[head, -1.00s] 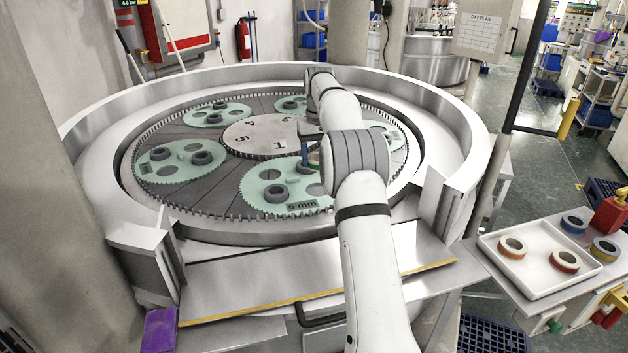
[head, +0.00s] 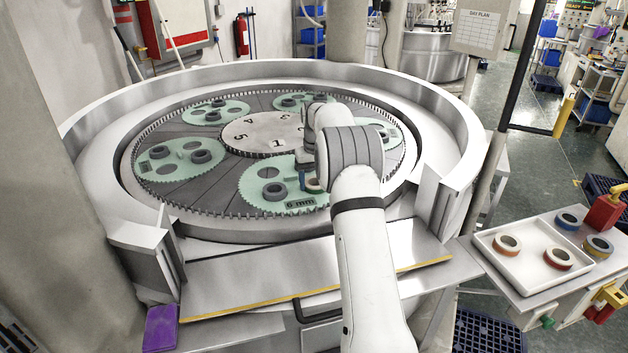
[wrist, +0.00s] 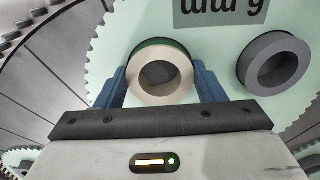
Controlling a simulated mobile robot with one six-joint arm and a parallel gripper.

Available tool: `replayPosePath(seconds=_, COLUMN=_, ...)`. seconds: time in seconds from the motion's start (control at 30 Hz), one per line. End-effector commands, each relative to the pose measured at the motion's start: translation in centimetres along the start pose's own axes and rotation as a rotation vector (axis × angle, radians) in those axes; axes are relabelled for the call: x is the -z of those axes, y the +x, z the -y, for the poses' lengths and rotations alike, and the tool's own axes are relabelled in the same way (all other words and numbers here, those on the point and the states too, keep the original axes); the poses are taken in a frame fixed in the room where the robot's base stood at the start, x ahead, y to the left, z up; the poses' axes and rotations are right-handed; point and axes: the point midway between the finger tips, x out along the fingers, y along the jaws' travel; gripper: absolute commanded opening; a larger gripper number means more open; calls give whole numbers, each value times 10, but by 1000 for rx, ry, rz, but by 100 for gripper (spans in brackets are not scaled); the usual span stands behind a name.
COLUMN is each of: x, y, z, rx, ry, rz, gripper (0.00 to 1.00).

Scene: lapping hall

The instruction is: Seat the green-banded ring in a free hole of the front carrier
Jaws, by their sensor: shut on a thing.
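The green-banded ring (wrist: 146,80) is held between the blue fingers of my gripper (wrist: 160,82), which is shut on it. Its pale face and dark bore point at the wrist camera. The front carrier (head: 250,184), a pale green toothed disc marked "6 mm", lies under it; it fills much of the wrist view (wrist: 215,45). In the head view the ring (head: 313,186) is low over the carrier's right part, partly hidden by my arm. The carrier directly beneath the ring is hidden, so I cannot tell whether it is in a hole.
A dark grey ring (head: 275,192) sits in the front carrier and shows beside the held ring in the wrist view (wrist: 275,64). Other carriers with grey rings surround the numbered centre plate (head: 262,132). A white tray (head: 520,270) with two banded rings stands at right.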

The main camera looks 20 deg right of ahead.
Motion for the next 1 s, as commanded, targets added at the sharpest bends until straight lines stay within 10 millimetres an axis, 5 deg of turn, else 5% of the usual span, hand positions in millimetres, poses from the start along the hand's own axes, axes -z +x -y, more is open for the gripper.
replayPosePath(seconds=0.37, x=-1, y=15, z=0, rx=0, ry=1, rz=8, gripper=33)
replayPosePath(seconds=0.4, x=-2, y=16, z=0, rx=1, ry=1, rz=10, gripper=63)
replayPosePath(seconds=0.6, x=-2, y=18, z=0, rx=2, ry=0, rz=14, gripper=80)
replayPosePath(seconds=1.0, x=-2, y=17, z=2, rx=4, ry=-2, rz=15, gripper=84)
